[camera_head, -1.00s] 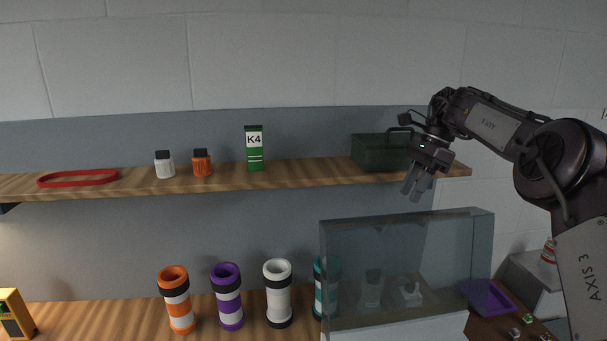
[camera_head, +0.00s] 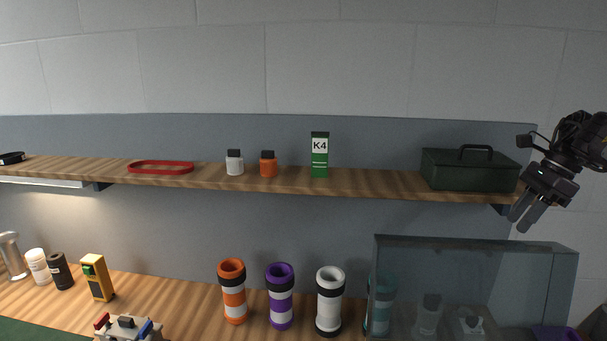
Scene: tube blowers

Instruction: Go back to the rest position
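My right gripper (camera_head: 525,217) is at the right side of the head view, beside the right end of the wooden shelf. Its two fingers point down and to the left, with a thin gap between them, and nothing shows held in them. Whether it is fully shut is hard to tell. My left gripper is not in view.
The shelf (camera_head: 385,186) holds a dark green toolbox (camera_head: 468,172), a K4 box (camera_head: 320,155), two small bottles and a red ring (camera_head: 160,167). Below are orange (camera_head: 233,290), purple (camera_head: 280,296) and white (camera_head: 329,301) tubes, and a glass case (camera_head: 480,285) enclosing a teal tube's surroundings.

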